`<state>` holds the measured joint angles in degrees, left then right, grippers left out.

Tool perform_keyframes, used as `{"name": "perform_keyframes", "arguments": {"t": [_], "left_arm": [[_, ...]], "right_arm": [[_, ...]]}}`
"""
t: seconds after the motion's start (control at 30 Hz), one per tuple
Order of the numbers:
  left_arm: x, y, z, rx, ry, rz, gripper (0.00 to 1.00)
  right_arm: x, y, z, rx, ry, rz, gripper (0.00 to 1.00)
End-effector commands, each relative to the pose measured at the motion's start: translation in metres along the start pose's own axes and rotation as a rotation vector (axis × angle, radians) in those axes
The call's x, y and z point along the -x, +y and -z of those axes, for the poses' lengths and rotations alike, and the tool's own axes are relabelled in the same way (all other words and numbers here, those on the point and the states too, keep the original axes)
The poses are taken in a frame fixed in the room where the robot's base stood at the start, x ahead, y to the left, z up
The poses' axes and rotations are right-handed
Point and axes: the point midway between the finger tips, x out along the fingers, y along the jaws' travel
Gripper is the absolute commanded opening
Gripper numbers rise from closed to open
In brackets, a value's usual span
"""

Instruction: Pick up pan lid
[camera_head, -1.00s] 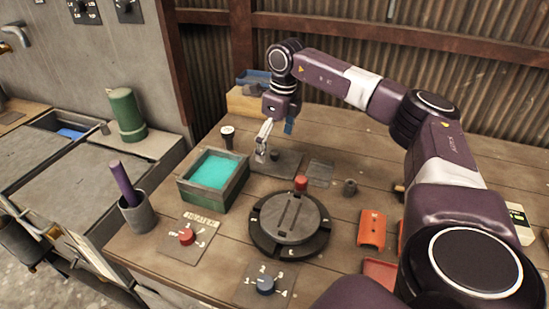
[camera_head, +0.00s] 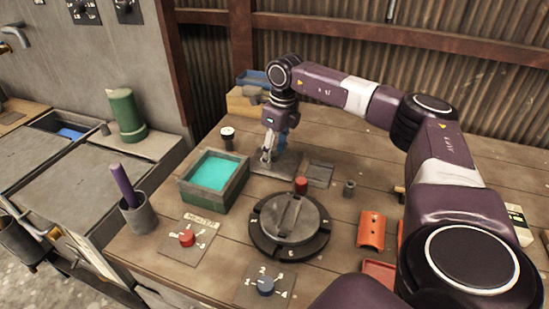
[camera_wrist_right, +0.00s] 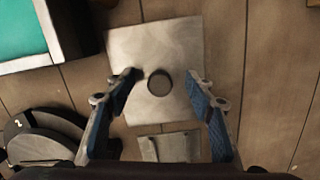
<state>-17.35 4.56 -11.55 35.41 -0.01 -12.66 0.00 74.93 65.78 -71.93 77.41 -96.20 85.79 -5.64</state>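The pan lid looks to be the square grey plate (camera_head: 284,166) with a dark round knob (camera_wrist_right: 159,83) at its middle. It lies flat on the wooden table, behind the round black dial, and also shows in the wrist view (camera_wrist_right: 178,40). My right gripper (camera_head: 268,157) points down over the plate. In the wrist view its two blue-padded fingers (camera_wrist_right: 164,79) are spread wide, one on each side of the knob, with nothing between them touching it. How high the fingertips are above the plate is hard to tell. My left gripper is not in view.
A green box with turquoise contents (camera_head: 214,172) stands left of the plate. A round black dial with a red knob (camera_head: 288,225) is in front. A small grey plate (camera_head: 320,173) and a small cylinder (camera_head: 349,187) lie to the right. Orange pieces (camera_head: 371,230) are further right.

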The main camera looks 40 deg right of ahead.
Motion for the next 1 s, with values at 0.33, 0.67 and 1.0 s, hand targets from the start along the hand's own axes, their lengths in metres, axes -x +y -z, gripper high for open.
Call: {"name": "perform_keyframes", "arguments": {"t": [0.33,0.67,1.0], "left_arm": [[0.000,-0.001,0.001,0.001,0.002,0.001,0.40],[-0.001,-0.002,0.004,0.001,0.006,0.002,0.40],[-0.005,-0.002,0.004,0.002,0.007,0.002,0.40]], "right_arm": [[-0.003,0.000,0.002,0.000,0.006,0.000,0.06],[-0.003,0.001,0.002,0.001,0.008,-0.001,0.00],[0.030,0.000,-0.004,0.001,0.001,0.000,0.00]]}}
